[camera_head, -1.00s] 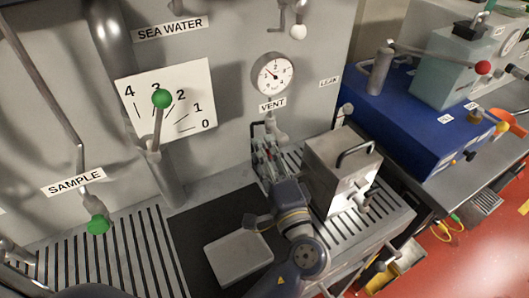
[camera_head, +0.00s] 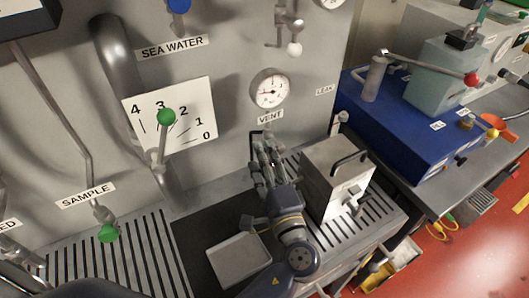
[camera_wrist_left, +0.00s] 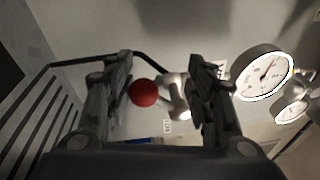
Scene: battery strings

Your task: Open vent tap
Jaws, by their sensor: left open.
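The vent tap sits on the grey panel below the white VENT label (camera_head: 270,117). In the head view my left gripper (camera_head: 265,145) covers most of it. In the left wrist view the tap shows as a red ball knob (camera_wrist_left: 143,92) beside a pale metal tap body (camera_wrist_left: 177,97). The two dark fingers of the left gripper (camera_wrist_left: 160,85) are spread, one on each side of the knob and body. The knob is nearer the left finger, and I see no clear contact. My right gripper is not in view.
A round gauge (camera_head: 270,89) is on the panel above the label. A metal box with a handle (camera_head: 335,175) stands on the slatted bench right of my arm. A white tray (camera_head: 238,260) lies to the left. A green-knobbed lever (camera_head: 166,117) stands further left.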

